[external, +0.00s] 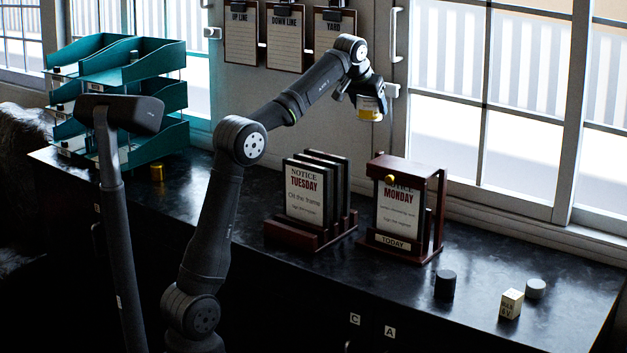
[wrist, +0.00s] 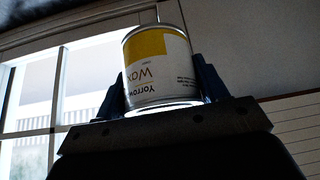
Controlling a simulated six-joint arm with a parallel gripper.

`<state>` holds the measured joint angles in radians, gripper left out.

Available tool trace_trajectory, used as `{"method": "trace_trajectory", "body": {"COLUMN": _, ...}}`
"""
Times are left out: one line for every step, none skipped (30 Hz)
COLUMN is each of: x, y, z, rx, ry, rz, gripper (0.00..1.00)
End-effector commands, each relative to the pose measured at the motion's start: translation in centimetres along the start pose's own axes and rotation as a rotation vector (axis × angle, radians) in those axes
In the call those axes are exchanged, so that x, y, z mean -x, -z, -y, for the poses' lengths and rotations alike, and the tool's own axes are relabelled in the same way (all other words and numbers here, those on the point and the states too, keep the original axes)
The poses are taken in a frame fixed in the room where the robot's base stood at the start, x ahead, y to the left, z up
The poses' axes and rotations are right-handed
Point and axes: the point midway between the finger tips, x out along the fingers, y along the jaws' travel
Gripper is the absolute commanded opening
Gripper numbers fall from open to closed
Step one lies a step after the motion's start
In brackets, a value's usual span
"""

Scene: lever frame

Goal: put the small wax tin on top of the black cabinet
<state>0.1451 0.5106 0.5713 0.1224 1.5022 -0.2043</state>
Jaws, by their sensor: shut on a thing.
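The small wax tin (external: 370,107), white with a yellow band, is held in the air at the end of my arm, above and behind the notice stands. In the wrist view the tin (wrist: 160,68) shows its label reading "Wax" upside down. My gripper (external: 367,98) is shut on the tin, with a finger on each side of it in the wrist view. The black cabinet (external: 245,270) has a dark, slightly shiny top running below the windows. The tin is well clear of the cabinet top.
On the cabinet top stand a teal tray rack (external: 160,95), a brass cylinder (external: 157,171), a Tuesday notice rack (external: 306,195) and a Monday notice stand (external: 402,210). A black cylinder (external: 445,284), a cream block (external: 511,304) and a grey cylinder (external: 536,288) stand at right. Bare top lies between them.

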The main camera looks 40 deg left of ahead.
Motion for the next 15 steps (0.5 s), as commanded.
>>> {"method": "trace_trajectory", "body": {"x": 0.0, "y": 0.2, "z": 3.2, "rx": 0.044, "ry": 0.028, "rz": -0.001, "gripper": 0.34}}
{"method": "trace_trajectory", "body": {"x": -0.1, "y": 0.3, "z": 4.7, "rx": 0.066, "ry": 0.042, "rz": -0.001, "gripper": 0.34}}
{"method": "trace_trajectory", "body": {"x": -0.1, "y": 0.3, "z": 6.9, "rx": 0.096, "ry": 0.062, "rz": -0.002, "gripper": 0.34}}
{"method": "trace_trajectory", "body": {"x": 0.0, "y": 0.2, "z": 8.5, "rx": 0.119, "ry": 0.077, "rz": -0.002, "gripper": 0.34}}
{"method": "trace_trajectory", "body": {"x": 0.0, "y": 0.2, "z": 10.1, "rx": 0.142, "ry": 0.092, "rz": -0.002, "gripper": 0.34}}
{"method": "trace_trajectory", "body": {"x": 0.1, "y": 0.0, "z": 12.2, "rx": 0.172, "ry": 0.111, "rz": -0.001, "gripper": 0.34}}
{"method": "trace_trajectory", "body": {"x": 0.1, "y": -0.1, "z": 13.8, "rx": 0.195, "ry": 0.126, "rz": -0.001, "gripper": 0.34}}
{"method": "trace_trajectory", "body": {"x": 0.2, "y": -0.3, "z": 15.3, "rx": 0.217, "ry": 0.14, "rz": -0.002, "gripper": 0.34}}
{"method": "trace_trajectory", "body": {"x": 0.4, "y": -0.6, "z": 17.4, "rx": 0.247, "ry": 0.16, "rz": -0.002, "gripper": 0.34}}
{"method": "trace_trajectory", "body": {"x": 0.6, "y": -0.8, "z": 18.9, "rx": 0.27, "ry": 0.174, "rz": -0.003, "gripper": 0.34}}
{"method": "trace_trajectory", "body": {"x": 0.8, "y": -1.1, "z": 20.5, "rx": 0.292, "ry": 0.189, "rz": -0.003, "gripper": 0.34}}
{"method": "trace_trajectory", "body": {"x": 1.0, "y": -1.5, "z": 22.5, "rx": 0.322, "ry": 0.208, "rz": -0.003, "gripper": 0.34}}
{"method": "trace_trajectory", "body": {"x": 1.2, "y": -1.9, "z": 23.9, "rx": 0.344, "ry": 0.222, "rz": -0.003, "gripper": 0.34}}
{"method": "trace_trajectory", "body": {"x": 1.4, "y": -2.2, "z": 25.3, "rx": 0.365, "ry": 0.235, "rz": -0.003, "gripper": 0.34}}
{"method": "trace_trajectory", "body": {"x": 1.7, "y": -2.7, "z": 27.0, "rx": 0.391, "ry": 0.252, "rz": -0.003, "gripper": 0.34}}
